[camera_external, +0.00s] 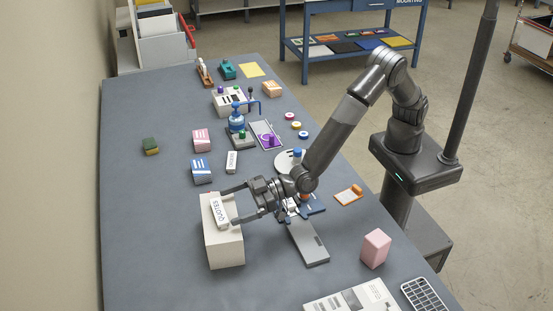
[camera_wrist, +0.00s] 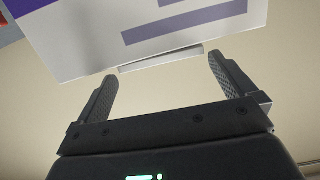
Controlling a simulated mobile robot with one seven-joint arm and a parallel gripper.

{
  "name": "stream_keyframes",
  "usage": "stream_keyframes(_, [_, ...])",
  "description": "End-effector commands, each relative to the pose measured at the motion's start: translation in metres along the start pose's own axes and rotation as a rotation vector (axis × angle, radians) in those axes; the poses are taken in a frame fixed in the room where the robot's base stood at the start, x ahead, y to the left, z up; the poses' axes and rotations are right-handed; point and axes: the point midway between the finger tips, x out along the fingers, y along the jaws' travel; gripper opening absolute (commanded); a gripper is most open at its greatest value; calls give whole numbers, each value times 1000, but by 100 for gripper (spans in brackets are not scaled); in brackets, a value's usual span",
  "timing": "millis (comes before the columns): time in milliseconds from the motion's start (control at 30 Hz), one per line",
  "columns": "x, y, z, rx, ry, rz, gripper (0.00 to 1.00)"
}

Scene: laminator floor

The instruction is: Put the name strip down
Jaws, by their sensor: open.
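A white name strip marked QUOTES (camera_external: 219,211) lies on top of a pale box-like block (camera_external: 224,248) at the near left of the table. My gripper (camera_external: 228,206) is open, its fingers to either side of the strip. In the wrist view the two fingers of my gripper (camera_wrist: 160,72) are spread apart. Beyond them a pale narrow edge (camera_wrist: 160,61) shows below a white panel with purple bars (camera_wrist: 150,30). I cannot tell from that view whether either finger touches the strip.
Another small white strip (camera_external: 231,162) lies flat behind, beside a blue-and-white box (camera_external: 201,171). A grey flat device (camera_external: 308,243) lies right of the block, with a pink box (camera_external: 375,249) further right. The table left of the block is clear.

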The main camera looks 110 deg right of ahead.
Motion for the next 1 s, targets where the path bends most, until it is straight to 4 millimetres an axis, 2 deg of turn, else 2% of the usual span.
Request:
stream_keyframes(200, [-46,-1,0,-1,-1,-2,100])
stream_keyframes(400, [-79,-1,0,-1,0,-2,100])
stream_keyframes(600, [-94,0,0,-1,0,-1,100])
stream_keyframes(800, [-96,1,-2,2,-2,-2,100])
stream_keyframes(867, [-98,4,-6,8,-10,-6,100])
stream_keyframes(1000, [-108,21,-29,42,-68,-33,100])
